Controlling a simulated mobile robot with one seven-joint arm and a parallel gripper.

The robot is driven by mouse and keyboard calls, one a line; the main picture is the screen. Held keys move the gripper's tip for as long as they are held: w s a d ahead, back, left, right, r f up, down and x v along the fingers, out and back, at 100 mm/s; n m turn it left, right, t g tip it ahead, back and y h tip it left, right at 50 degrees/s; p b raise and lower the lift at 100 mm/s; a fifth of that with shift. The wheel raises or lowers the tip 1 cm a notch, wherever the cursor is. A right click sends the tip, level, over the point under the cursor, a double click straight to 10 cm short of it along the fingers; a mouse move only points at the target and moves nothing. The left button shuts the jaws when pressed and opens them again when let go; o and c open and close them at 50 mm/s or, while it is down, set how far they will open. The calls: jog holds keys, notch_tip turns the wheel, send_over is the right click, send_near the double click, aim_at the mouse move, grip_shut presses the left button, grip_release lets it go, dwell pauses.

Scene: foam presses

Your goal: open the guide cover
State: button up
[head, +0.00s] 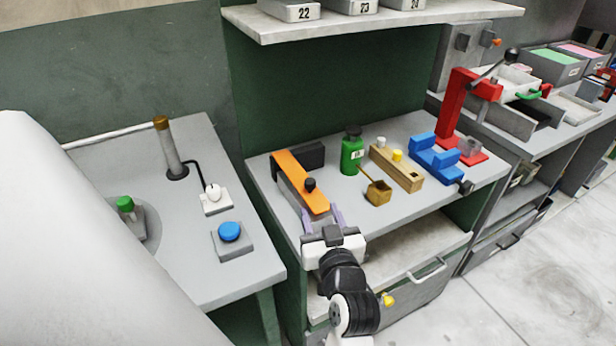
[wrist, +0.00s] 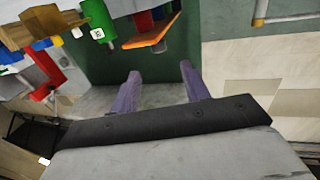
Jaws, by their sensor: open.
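The guide cover appears to be the long orange plate (head: 297,175) with a black knob (head: 310,184) near its front end. It lies lengthwise over a grey base on the bench, beside a dark block. My gripper (head: 323,213) is open and empty, just in front of the plate's near end and apart from the knob. Its two purple fingers (wrist: 160,76) are spread in the wrist view.
A red press (head: 455,105) is behind. A left bench holds a blue button (head: 230,231). A shelf (head: 370,22) hangs above.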

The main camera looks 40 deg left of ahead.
aim_at(309, 178)
jog(key=shift+w+a+f+b, duration=0.25)
jog(key=shift+w+a+b, duration=0.4)
jog(key=shift+b, duration=1.55)
jog(key=b+x, duration=0.2)
jog(key=x, duration=0.1)
jog(key=shift+a+r+b, duration=0.1)
jog(key=shift+r+b, duration=0.05)
jog(key=shift+b, duration=0.25)
jog(key=p+x, duration=0.2)
jog(key=x, duration=0.6)
jog(key=shift+r+p, duration=0.15)
jog(key=shift+p, duration=0.2)
grip_shut()
